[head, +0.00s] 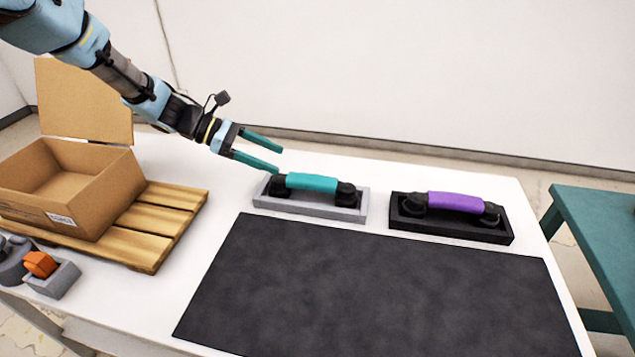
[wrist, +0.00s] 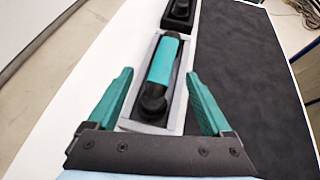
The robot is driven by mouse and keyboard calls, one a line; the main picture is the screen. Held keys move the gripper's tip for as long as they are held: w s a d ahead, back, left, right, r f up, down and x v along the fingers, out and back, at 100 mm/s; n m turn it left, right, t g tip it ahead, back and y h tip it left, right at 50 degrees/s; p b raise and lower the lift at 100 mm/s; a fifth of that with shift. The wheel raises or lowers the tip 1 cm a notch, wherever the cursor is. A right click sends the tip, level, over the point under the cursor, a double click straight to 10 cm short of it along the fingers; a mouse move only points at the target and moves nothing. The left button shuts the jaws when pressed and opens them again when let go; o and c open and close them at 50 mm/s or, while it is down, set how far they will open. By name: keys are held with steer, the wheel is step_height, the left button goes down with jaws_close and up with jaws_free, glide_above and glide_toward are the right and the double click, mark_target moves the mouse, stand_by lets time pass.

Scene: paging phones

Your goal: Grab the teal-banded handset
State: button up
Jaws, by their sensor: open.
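The teal-banded handset (head: 311,183) lies on a grey cradle (head: 310,209) on the white table, with dark rounded ends. In the wrist view the teal-banded handset (wrist: 163,62) shows ahead, roughly between the finger lines, its near dark end closest to me. My gripper (head: 280,158) is open and empty, to the left of the handset's left end in the head view and apparently above it. In the wrist view my gripper (wrist: 160,95) has its teal fingers spread on either side of the cradle's near part. Whether a finger touches anything I cannot tell.
A purple-banded handset (head: 456,202) sits on a black cradle (head: 450,229) to the right. A dark mat (head: 370,290) lies in front. An open cardboard box (head: 70,190) stands on a wooden pallet (head: 170,215) at left. A tape dispenser (head: 52,276) is at front left.

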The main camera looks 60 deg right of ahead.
mark_target(310, 178)
steer(key=p+x, duration=0.1)
steer(key=x, duration=0.2)
steer(key=shift+s, duration=0.3)
steer(key=p+x, duration=0.1)
steer(key=x, duration=0.1)
steer(key=p+x, duration=0.1)
steer(key=x, duration=0.1)
steer(key=shift+s+a+f+p, duration=0.15)
steer(key=shift+s+a+p, duration=0.05)
steer(key=shift+a+p, duration=0.1)
steer(key=shift+s+d+f, duration=0.25)
steer(key=shift+s+f, duration=0.05)
steer(key=shift+f, duration=0.05)
jaws_close()
